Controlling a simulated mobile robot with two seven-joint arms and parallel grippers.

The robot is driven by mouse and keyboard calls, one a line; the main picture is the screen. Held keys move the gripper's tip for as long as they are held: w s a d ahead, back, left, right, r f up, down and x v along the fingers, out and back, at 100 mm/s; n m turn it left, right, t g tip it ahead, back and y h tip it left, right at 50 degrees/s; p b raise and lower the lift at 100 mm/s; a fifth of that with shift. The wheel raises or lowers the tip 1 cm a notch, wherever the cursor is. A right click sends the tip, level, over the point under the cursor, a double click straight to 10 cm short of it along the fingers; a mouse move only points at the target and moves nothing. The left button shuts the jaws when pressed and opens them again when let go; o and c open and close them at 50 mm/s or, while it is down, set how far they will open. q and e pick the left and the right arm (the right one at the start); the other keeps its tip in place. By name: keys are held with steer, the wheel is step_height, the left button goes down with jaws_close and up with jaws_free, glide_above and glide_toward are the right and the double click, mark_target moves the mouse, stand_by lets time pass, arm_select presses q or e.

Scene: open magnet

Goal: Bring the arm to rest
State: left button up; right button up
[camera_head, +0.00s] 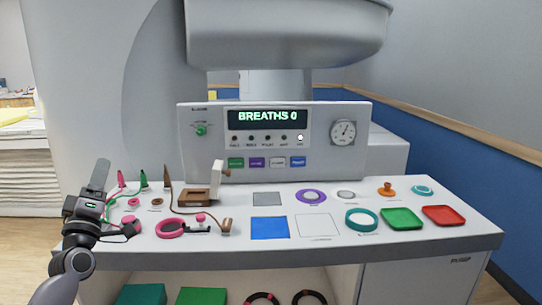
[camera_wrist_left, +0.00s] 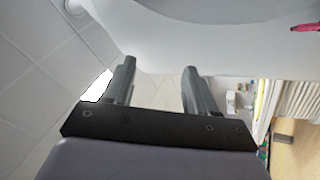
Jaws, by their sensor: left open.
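My left gripper (camera_head: 99,176) points upward at the left front corner of the white counter (camera_head: 330,257). In the left wrist view, the two fingers of my left gripper (camera_wrist_left: 158,85) stand apart with nothing between them. The left arm comes in from the lower left, and the gripper appears clear of the things on the counter. My right gripper is in neither view.
Pink, brown and green pieces with cords lie on the counter's left, including a pink ring (camera_head: 169,229). A blue square (camera_head: 270,228), a green tray (camera_head: 402,219) and a red tray (camera_head: 443,215) lie further right. A console (camera_head: 270,140) reads "BREATHS 0".

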arm_select(q)
steer(key=s+d+f+m+g+h, duration=0.15)
steer(key=f+m+g, duration=0.25)
steer(key=f+m, duration=0.5)
steer(key=d+f+m+g+h, duration=0.1)
steer(key=d+f+m+g, duration=0.25)
steer(key=f+m, duration=0.5)
steer(key=s+d+f+g+h, duration=0.1)
steer(key=s+d+f, duration=0.1)
steer(key=s+f, duration=0.35)
steer(key=s+d+f+n+g, duration=0.1)
steer(key=s+d+f, duration=0.2)
steer(key=s+f, duration=0.25)
steer(key=s+d+f+g+h, duration=0.1)
steer(key=s+d+f, duration=0.1)
steer(key=s+f, duration=0.35)
steer(key=s+d+f+g, duration=0.1)
steer(key=s+d+f, duration=0.2)
steer(key=s, duration=0.5)
steer(key=s+d+f+n+g+h, duration=0.1)
steer(key=s+d+f+g, duration=0.1)
steer(key=s, duration=0.7)
steer(key=shift+s+d+f, duration=0.2)
steer(key=shift+d+f, duration=0.2)
steer(key=shift+f, duration=0.15)
